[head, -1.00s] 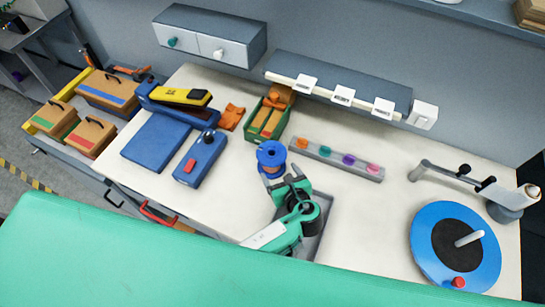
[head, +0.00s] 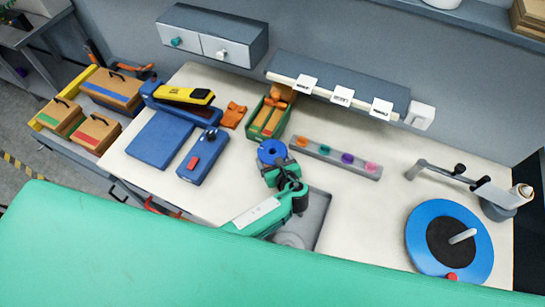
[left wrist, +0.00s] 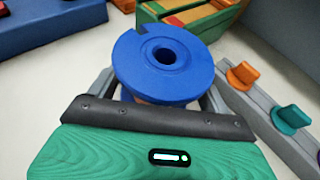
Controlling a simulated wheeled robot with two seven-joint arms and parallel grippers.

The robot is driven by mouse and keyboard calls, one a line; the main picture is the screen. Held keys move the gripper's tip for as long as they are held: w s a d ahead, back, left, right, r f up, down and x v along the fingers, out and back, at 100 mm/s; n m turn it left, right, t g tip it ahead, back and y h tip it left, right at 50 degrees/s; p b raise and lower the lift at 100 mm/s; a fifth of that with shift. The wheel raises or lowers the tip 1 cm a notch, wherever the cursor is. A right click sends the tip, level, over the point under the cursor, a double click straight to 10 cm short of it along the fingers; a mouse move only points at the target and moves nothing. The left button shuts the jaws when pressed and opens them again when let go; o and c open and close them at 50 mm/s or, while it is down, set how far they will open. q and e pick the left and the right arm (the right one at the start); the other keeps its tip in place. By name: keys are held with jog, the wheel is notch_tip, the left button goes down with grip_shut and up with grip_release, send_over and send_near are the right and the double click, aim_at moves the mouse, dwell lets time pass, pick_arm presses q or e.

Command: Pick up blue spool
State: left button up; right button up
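The blue spool (head: 271,152) stands upright on the white worktop near the middle. In the left wrist view the spool (left wrist: 163,62) fills the centre, its round top flange and dark centre hole facing me. A brownish core shows below the flange. My left gripper (head: 276,169) is at the spool's near side. In the left wrist view its grey fingers (left wrist: 162,95) stand apart, one on each side of the spool, partly hidden under the flange. I see no clear contact with the spool. My right gripper is not in view.
A grey strip with coloured knobs (head: 337,157) lies close to the right of the spool. A green bin (head: 268,118) is behind it, and a blue box with a red button (head: 203,156) to the left. A grey tray (head: 318,215) lies beside my arm.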

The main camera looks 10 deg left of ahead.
pick_arm(q)
jog(key=c, duration=1.4)
jog(key=shift+c, duration=0.7)
jog(key=shift+r, duration=0.1)
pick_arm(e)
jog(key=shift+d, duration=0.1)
